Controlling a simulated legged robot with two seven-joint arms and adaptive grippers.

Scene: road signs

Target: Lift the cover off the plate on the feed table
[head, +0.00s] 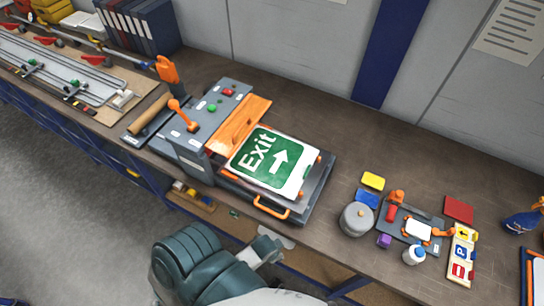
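A white-bordered green plate marked "Exit" with a white arrow (270,160) lies on the dark feed table (314,206), which has an orange handle at its front. Its lettering is in full view, and I cannot make out a separate cover over it. An arm of mine, seemingly the left, rises from the bottom centre-left. Its gripper end (268,246) is in front of the feed table, below and apart from the plate. I cannot tell whether its fingers are open or shut. I see no other gripper.
A grey control box (205,125) with buttons and an orange lever stands left of the plate. An orange-brown board (239,124) lies between them. At right are a grey round pot (356,219), a small clamp fixture (414,230) and coloured blocks. The bench behind the plate is bare.

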